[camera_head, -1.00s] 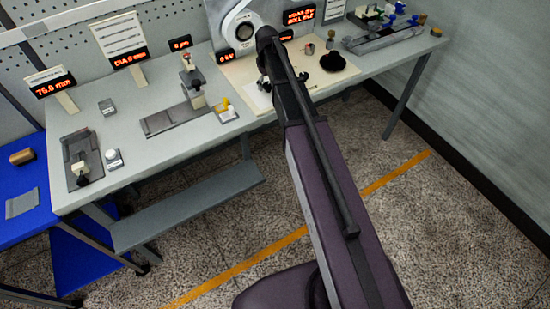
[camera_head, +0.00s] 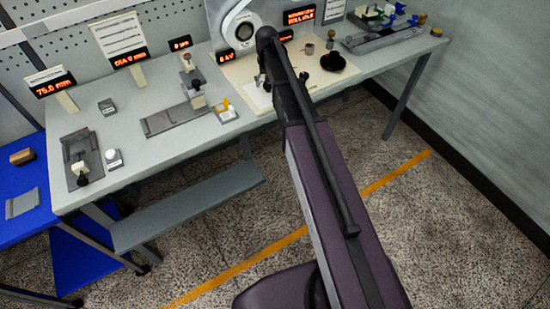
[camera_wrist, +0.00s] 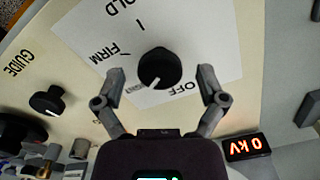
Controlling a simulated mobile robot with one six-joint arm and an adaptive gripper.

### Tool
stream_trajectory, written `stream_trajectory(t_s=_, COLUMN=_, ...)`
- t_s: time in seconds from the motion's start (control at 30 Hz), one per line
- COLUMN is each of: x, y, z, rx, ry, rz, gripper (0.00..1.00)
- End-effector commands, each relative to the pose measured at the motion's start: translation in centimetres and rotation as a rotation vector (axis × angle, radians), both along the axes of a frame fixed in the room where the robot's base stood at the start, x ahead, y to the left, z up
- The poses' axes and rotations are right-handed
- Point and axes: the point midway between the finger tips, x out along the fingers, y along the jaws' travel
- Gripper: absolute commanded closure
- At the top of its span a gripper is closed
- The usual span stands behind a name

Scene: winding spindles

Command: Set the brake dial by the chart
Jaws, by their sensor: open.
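A black round dial (camera_wrist: 158,70) with a white pointer sits on a white printed plate (camera_wrist: 205,45) in the wrist view. The lettering is upside down there, with OFF, FIRM and part of HOLD readable. A small word beside the pointer is blurred. The pointer aims down-left, between OFF and FIRM, near that blurred word. My gripper (camera_wrist: 162,78) is open, one finger on each side of the dial with visible gaps. In the head view my gripper (camera_head: 264,82) is over the cream panel (camera_head: 240,72), and my arm hides the dial. I cannot tell which sheet is the chart.
A second black dial (camera_wrist: 47,100) is near the GUIDE label. A display (camera_wrist: 247,147) reads 0 kV. White printed sheets (camera_head: 118,35) stand at the back, too small to read. A black round part (camera_head: 333,62) and a small cup (camera_head: 307,48) are right of my arm.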

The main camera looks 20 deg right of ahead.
Motion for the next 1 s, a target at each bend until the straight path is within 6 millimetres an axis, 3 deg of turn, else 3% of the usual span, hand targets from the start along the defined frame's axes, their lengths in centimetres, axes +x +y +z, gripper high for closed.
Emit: stream_trajectory(t_s=1.0, x=0.0, y=0.0, z=0.0, rx=0.0, ry=0.0, rz=-0.682, gripper=0.09)
